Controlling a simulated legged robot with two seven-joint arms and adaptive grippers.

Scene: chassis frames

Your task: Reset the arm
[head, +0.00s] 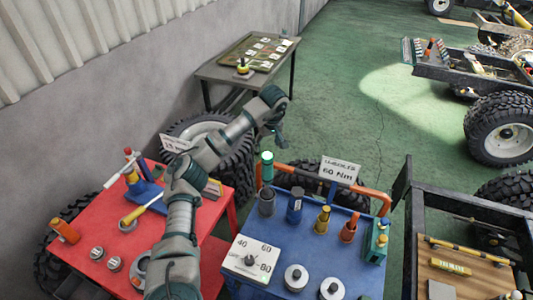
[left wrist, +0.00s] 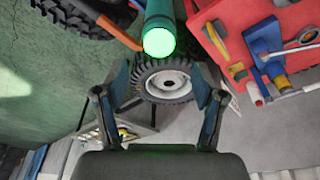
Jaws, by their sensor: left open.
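My left arm (head: 182,212) rises from the bottom of the head view, passes over the red cart and reaches up and right. Its gripper (head: 279,136) hangs in the air beyond the blue cart's far left corner, pointing down. In the left wrist view the two fingers of the left gripper (left wrist: 162,88) are spread apart with nothing held between them. A wheel with a white rim (left wrist: 168,82) shows beyond the fingers. A green post with a lit end (left wrist: 158,40) shows just above them. My right gripper is in neither view.
The red cart (head: 90,200) with tools lies left, under my arm. The blue cart (head: 330,270) holds sockets, a dial box and a sign. A lit green post (head: 267,165) stands at its corner. A grey table (head: 222,76) stands behind; green floor (head: 345,95) is clear.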

